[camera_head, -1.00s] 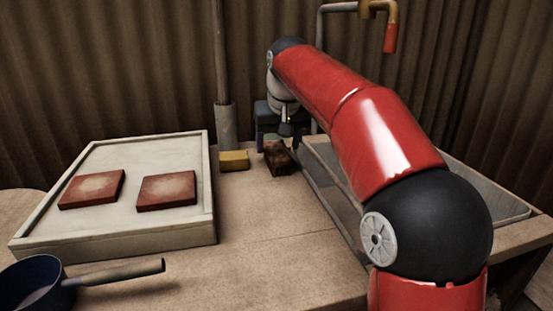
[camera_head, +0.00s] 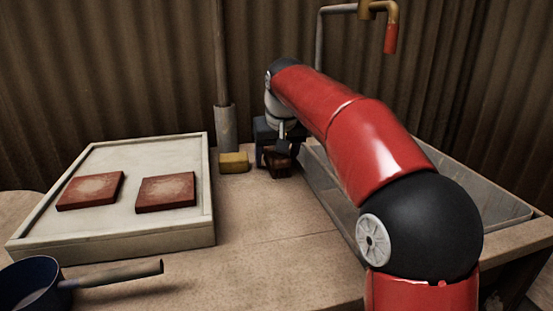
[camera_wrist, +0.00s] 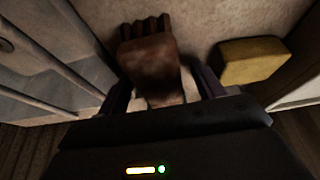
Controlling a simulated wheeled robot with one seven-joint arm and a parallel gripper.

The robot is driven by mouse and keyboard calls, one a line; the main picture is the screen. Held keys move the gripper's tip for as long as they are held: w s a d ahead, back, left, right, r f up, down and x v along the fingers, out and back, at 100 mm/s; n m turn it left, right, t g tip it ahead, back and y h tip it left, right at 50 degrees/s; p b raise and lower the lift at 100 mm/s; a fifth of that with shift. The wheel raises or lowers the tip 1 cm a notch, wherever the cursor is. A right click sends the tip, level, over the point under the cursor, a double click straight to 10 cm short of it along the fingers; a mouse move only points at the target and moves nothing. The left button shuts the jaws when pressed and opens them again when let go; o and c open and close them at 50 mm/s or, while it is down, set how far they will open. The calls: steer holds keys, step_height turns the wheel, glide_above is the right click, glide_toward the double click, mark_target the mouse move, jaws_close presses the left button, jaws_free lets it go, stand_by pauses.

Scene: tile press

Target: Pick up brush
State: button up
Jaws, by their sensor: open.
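The brush (camera_head: 279,165) is a dark reddish-brown block lying on the bench beside the sink's left wall. In the wrist view the brush (camera_wrist: 152,65) shows close up, with several ridges at its far end. My gripper (camera_head: 283,152) is down at the brush in the head view. In the wrist view my gripper (camera_wrist: 165,88) is open, with one finger on each side of the brush's near part. I cannot tell whether the fingers touch it.
A yellow sponge (camera_head: 233,162) lies just left of the brush. A metal sink (camera_head: 330,185) is to the right. A pale tray (camera_head: 110,243) with two red tiles (camera_head: 166,191) stands at the left, and a blue pan (camera_head: 30,283) is in front. The middle bench is clear.

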steer(key=c, duration=1.1)
steer(key=shift+r, duration=0.1)
